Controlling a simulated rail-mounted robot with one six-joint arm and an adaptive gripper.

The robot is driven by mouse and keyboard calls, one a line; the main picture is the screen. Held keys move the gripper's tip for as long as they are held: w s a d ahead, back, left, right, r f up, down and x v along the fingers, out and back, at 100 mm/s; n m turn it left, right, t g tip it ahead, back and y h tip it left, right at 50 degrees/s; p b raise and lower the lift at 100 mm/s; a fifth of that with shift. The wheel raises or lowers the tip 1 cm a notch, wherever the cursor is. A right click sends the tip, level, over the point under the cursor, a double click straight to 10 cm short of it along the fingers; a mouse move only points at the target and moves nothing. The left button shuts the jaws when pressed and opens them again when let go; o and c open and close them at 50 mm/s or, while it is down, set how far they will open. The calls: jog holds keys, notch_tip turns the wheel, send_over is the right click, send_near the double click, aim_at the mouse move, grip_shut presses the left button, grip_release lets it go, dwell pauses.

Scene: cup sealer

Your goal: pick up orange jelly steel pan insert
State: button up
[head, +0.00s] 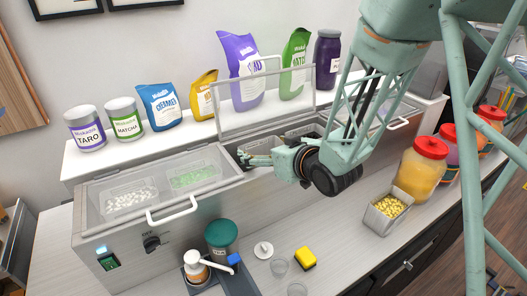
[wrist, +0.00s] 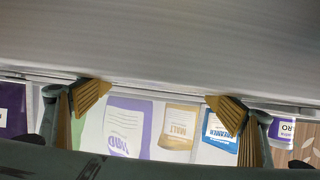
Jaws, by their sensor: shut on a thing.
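My gripper (head: 243,157) reaches into the open middle well of the steel counter unit (head: 210,205). Other steel pans (head: 303,130) sit in the well behind my gripper. A separate steel pan with yellow pieces (head: 390,206) stands on the counter at the right.
A raised clear lid (head: 265,100) stands behind the well. A closed lid with a white handle (head: 172,212) covers pans at the left. Bags and tins line the back shelf.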

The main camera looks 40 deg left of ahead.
notch_tip(320, 180, up, 10)
jog(key=shift+f, duration=0.2)
dwell(0.5)
jog(key=shift+r, duration=0.1)
dwell(0.7)
